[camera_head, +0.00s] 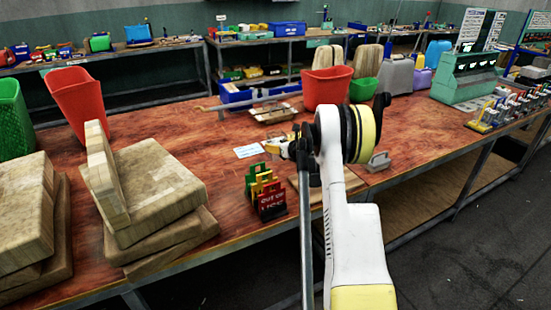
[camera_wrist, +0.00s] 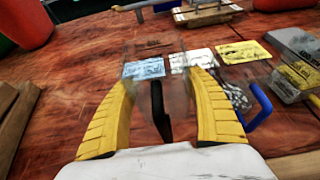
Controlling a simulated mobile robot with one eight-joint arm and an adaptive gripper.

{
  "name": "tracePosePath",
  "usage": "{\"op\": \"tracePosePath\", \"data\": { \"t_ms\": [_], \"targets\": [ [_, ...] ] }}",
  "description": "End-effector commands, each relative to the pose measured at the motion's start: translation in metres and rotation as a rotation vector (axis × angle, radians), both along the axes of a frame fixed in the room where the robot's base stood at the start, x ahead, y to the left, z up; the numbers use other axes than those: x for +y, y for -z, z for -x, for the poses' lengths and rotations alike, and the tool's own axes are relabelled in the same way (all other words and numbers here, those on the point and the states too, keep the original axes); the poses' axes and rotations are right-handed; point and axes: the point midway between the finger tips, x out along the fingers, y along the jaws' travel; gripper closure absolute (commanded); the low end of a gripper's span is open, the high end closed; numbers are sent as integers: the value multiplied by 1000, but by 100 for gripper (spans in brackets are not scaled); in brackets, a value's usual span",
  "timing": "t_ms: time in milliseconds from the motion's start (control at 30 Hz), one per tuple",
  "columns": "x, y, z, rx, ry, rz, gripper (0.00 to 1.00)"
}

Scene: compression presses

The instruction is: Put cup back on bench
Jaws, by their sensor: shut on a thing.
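My gripper (camera_wrist: 163,76) has two yellow fingers, seen in the wrist view above the reddish wooden bench (camera_wrist: 75,85). Between the fingers is a see-through cup (camera_wrist: 153,62) with a dark upright strip, perhaps its handle. The fingers are shut on it. Its outline is faint, and I cannot tell whether its base touches the bench. In the head view my gripper (camera_head: 284,148) is over the bench (camera_head: 215,160), partly behind my arm, and the cup cannot be made out there.
Blue, white and yellow cards lie beyond the fingers, beside a blue handle (camera_wrist: 260,108). Red and green lockout signs (camera_head: 268,195) stand near the front edge. Wooden boards (camera_head: 160,185) are stacked left. A red bin (camera_head: 327,88) stands behind.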

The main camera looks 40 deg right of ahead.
Motion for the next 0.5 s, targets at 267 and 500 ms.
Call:
{"op": "tracePosePath", "data": {
  "t_ms": [267,500],
  "targets": [
    [-2,18,-15,0,2,1,73],
    [-2,50,-15,0,2,1,73]
  ]
}}
